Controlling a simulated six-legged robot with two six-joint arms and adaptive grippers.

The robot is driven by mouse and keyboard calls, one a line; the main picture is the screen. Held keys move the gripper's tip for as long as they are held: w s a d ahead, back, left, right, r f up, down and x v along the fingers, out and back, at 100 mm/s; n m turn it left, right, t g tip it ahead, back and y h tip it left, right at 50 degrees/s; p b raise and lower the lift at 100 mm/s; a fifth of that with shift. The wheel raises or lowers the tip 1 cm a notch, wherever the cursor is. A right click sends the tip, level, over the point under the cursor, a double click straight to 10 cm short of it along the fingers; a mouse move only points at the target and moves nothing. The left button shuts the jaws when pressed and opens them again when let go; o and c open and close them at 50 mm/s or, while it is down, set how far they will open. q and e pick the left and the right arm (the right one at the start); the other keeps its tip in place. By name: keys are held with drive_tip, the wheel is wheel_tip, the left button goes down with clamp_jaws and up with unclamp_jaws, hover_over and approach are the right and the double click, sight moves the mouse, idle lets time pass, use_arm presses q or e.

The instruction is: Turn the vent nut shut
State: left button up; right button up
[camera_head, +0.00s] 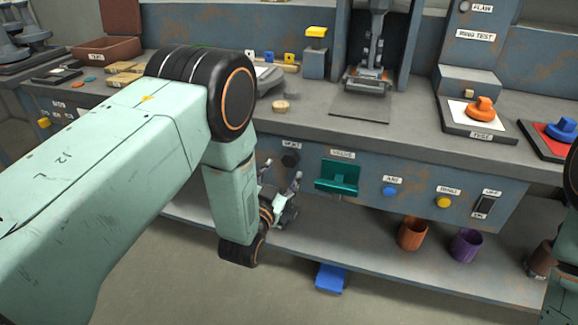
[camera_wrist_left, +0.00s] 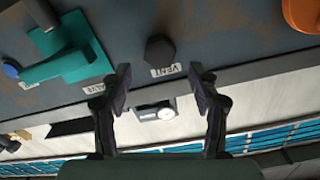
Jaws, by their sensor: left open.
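The vent nut (camera_head: 290,159) is a dark hexagonal nut on the blue-grey front panel, just under its VENT label. In the left wrist view the nut (camera_wrist_left: 160,50) shows beside the label, in line with the gap between my fingers and beyond the fingertips. My left gripper (camera_head: 282,174) is open and empty, in front of the panel and just below the nut. Its two fingers show well apart in the left wrist view (camera_wrist_left: 160,78), not touching the nut. My right gripper is not in view.
A teal valve handle (camera_head: 338,177) sticks out close to the right of the nut. A blue button (camera_head: 390,191), a yellow button (camera_head: 443,202) and a switch (camera_head: 484,206) follow along the panel. Orange (camera_head: 412,234) and purple (camera_head: 467,245) cups stand on the lower shelf.

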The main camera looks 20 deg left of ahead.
sight(289, 161)
use_arm(q)
drive_tip(key=shift+w+d+b, duration=0.1)
drive_tip(key=shift+w+b, duration=0.6)
drive_tip(key=shift+w, duration=1.7)
drive_tip(key=c, duration=1.2)
